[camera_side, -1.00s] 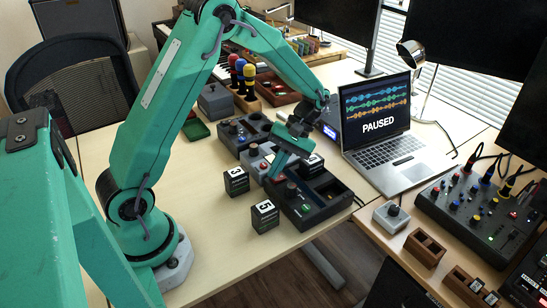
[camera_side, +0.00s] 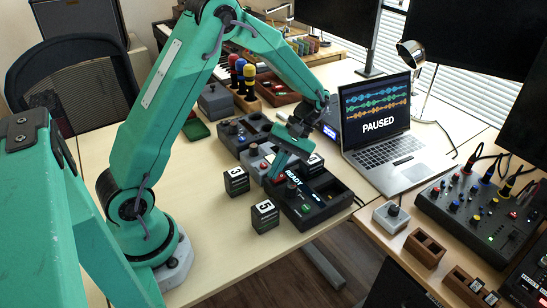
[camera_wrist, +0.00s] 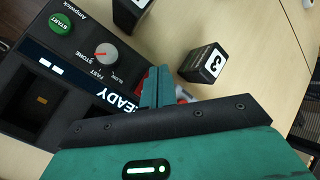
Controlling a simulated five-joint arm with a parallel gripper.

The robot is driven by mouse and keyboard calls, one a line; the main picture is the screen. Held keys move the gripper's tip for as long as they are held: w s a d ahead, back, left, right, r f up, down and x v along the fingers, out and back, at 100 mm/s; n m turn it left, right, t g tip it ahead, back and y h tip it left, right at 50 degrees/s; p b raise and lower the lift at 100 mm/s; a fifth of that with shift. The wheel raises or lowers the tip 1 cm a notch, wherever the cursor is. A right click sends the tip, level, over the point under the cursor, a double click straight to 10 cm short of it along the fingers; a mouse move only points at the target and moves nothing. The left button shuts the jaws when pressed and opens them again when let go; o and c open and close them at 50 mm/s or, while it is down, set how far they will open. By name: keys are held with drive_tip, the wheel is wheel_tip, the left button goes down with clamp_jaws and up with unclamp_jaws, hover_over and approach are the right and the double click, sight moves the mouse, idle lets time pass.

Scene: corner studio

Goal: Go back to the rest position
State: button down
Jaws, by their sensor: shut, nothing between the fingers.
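In the wrist view my gripper's fingers (camera_wrist: 156,84) are closed together beside the device (camera_wrist: 18,72). Its display reads READY (camera_wrist: 118,101). A green START button (camera_wrist: 60,23) and a grey knob (camera_wrist: 106,53) are on its top. My fingers hide part of the device, so I cannot tell whether they touch it.
Black number blocks 3 (camera_side: 236,182) and 5 (camera_side: 264,216) stand on the table left of the device. A laptop (camera_side: 385,150) showing PAUSED is to the right. Control boxes (camera_side: 243,133) stand behind. Bare tabletop (camera_side: 200,215) lies near my base.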

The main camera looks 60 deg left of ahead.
drive_tip(key=shift+r, duration=0.6)
drive_tip(key=shift+r, duration=0.1)
drive_tip(key=shift+r, duration=2.9)
drive_tip(key=s+d+r+m+t, duration=0.3)
drive_tip(key=s+r+m+t, duration=0.7)
drive_tip(key=s+r+t, duration=0.1)
drive_tip(key=shift+s+d+m+t+y, duration=0.2)
drive_tip(key=shift+s+m+t+y, duration=0.3)
drive_tip(key=shift+t, duration=0.5)
drive_tip(key=shift+r, duration=0.1)
